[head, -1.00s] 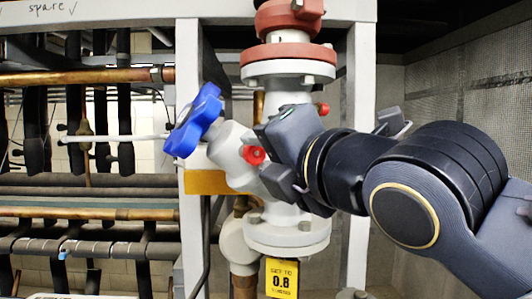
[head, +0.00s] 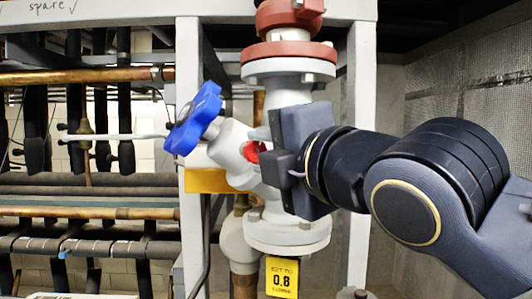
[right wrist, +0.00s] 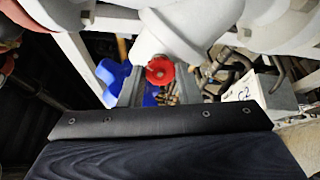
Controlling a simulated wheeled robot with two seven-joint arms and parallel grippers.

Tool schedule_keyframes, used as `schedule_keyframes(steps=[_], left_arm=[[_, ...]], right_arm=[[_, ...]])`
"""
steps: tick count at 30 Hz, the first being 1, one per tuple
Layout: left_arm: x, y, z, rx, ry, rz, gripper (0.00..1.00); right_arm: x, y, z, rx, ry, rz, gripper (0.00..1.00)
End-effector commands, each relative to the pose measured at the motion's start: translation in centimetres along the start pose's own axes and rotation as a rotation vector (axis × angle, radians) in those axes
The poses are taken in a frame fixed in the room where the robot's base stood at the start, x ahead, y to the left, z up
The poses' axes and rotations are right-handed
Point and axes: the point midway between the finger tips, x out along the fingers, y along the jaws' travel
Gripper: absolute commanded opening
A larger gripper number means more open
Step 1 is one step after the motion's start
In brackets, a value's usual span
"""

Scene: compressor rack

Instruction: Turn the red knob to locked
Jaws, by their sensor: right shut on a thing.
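The small red knob (head: 252,152) sits on the side of the white valve body (head: 232,146), below and right of the blue handwheel (head: 196,119). My right gripper (head: 260,157) reaches it from the right and is shut on it. In the right wrist view the red knob (right wrist: 160,71) lies between the two grey fingers of the gripper (right wrist: 158,86). The fingers and gripper body hide part of the knob in the head view. No lock marking can be read. My left gripper is not in view.
A vertical white pipe with a red flange (head: 289,54) stands behind my right gripper. A grey frame post (head: 189,90) and copper pipes (head: 90,77) are to the left. A mesh panel (head: 470,95) is at right.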

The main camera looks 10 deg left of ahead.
Motion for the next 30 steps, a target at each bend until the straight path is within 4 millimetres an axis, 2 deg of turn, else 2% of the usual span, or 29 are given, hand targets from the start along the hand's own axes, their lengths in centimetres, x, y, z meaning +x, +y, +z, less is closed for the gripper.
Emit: schedule_keyframes(steps=[30], left_arm=[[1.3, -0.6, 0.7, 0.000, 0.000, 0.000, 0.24]], right_arm=[[0.1, -0.3, -0.1, 0.942, -0.001, -0.004, 0.07]])
